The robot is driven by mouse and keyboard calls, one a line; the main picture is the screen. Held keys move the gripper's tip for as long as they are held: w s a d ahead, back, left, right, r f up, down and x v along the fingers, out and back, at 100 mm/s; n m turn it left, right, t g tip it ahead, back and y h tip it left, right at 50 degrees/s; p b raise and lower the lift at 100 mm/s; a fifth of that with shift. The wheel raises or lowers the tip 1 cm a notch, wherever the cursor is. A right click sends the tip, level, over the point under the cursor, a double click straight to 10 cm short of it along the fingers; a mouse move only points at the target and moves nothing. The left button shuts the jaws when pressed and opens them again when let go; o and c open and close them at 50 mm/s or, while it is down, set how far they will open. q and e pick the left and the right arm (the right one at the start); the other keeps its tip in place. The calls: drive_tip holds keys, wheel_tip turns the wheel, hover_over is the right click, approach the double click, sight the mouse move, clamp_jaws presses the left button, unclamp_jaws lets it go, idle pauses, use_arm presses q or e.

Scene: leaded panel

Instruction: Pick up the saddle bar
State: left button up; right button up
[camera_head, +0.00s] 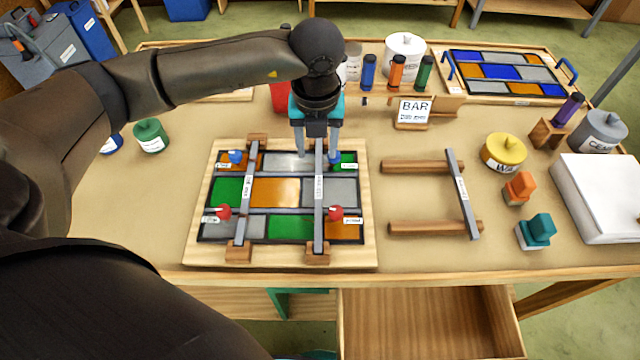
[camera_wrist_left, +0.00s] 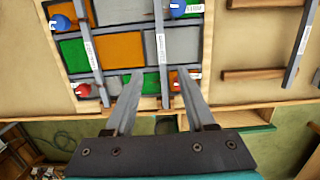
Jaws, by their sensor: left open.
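Grey saddle bars lie in three places. One (camera_head: 248,195) crosses the left part of the leaded panel (camera_head: 270,192), and another (camera_head: 319,205) crosses its right part, their near ends on wooden blocks. A third (camera_head: 461,192) lies across two wooden rails to the right. My left gripper (camera_head: 318,155) is open, pointing down over the far part of the right-hand panel bar. In the left wrist view its fingertips (camera_wrist_left: 159,75) appear on either side of that bar (camera_wrist_left: 161,60). I cannot tell their height above it. My right gripper is not in view.
Red knobs (camera_head: 335,212) and blue knobs (camera_head: 235,156) stand on the panel. Rails (camera_head: 430,228), a BAR sign (camera_head: 413,112), a yellow tin (camera_head: 503,152) and a white block (camera_head: 605,195) are to the right. A drawer (camera_head: 430,320) is open below the front edge.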

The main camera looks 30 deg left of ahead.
sight(319, 186)
use_arm(q)
drive_tip(key=f, duration=0.4)
drive_tip(key=w+f, duration=0.1)
drive_tip(key=f, duration=0.8)
drive_tip(key=shift+w+a+f, duration=0.15)
drive_tip(key=shift+a+f, duration=0.05)
drive_tip(key=shift+f, duration=0.2)
clamp_jaws()
drive_tip(key=shift+w+r, duration=0.15)
idle(0.7)
